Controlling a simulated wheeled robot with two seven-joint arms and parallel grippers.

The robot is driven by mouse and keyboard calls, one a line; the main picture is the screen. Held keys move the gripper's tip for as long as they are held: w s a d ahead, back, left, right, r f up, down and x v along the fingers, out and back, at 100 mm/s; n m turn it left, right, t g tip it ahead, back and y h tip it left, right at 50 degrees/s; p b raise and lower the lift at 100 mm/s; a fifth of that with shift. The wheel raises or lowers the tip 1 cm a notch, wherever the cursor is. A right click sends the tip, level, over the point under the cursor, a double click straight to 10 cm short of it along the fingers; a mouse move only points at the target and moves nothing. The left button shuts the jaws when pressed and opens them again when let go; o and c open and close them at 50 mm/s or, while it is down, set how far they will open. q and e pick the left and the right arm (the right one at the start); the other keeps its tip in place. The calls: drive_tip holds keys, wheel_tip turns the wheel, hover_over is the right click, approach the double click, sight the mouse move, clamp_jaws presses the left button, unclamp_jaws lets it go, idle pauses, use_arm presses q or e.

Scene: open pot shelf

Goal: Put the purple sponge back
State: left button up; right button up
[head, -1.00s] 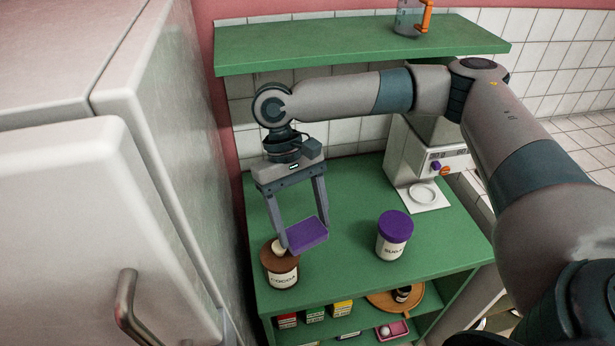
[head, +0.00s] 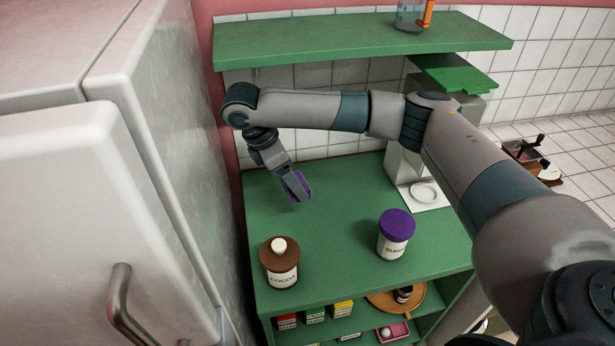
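The purple sponge (head: 304,186) is in my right gripper (head: 297,190), above the back left part of the green shelf top (head: 335,226). The gripper is turned side-on, so one finger covers most of the sponge. The sponge stands on edge, tilted. From this angle I cannot tell whether it touches the shelf top. My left gripper is not in view.
A brown cocoa jar (head: 279,264) and a sugar jar with a purple lid (head: 395,235) stand near the front. A white coffee machine (head: 408,172) stands back right. A green upper shelf (head: 355,39) hangs above. A fridge (head: 75,215) borders the left. The middle is clear.

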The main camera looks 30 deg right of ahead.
drive_tip(key=w+d+f+n+t+y, duration=0.1)
drive_tip(key=w+d+n, duration=0.3)
drive_tip(key=d+n, duration=0.4)
drive_tip(key=w+d+f+n+t+y+b, duration=0.1)
drive_tip(key=w+d+n, duration=0.4)
drive_tip(key=d, duration=0.8)
drive_tip(key=f+n+t+y, duration=0.1)
drive_tip(key=n+t, duration=0.1)
drive_tip(key=n, duration=0.1)
drive_tip(key=shift+d+t+b, duration=0.3)
drive_tip(key=shift+d+t, duration=0.1)
drive_tip(key=shift+a, duration=0.1)
drive_tip(key=w+a+f+p, duration=0.1)
drive_tip(key=w+a+f, duration=0.1)
drive_tip(key=a, duration=0.1)
drive_tip(key=w+a+f+p, duration=0.1)
drive_tip(key=w+a+f, duration=0.1)
drive_tip(key=w+a+f+p, duration=0.2)
drive_tip(key=a, duration=0.1)
drive_tip(key=shift+w+a+f, duration=0.2)
drive_tip(key=shift+w+a, duration=0.05)
drive_tip(key=shift+a, duration=0.05)
drive_tip(key=shift+w+a+f, duration=0.25)
drive_tip(key=shift+a+f, duration=0.05)
drive_tip(key=shift+f, duration=0.1)
wheel_tip(320, 180, down, 3)
drive_tip(key=shift+f+p, duration=0.15)
drive_tip(key=shift+p, duration=0.9)
drive_tip(key=shift+f, duration=0.3)
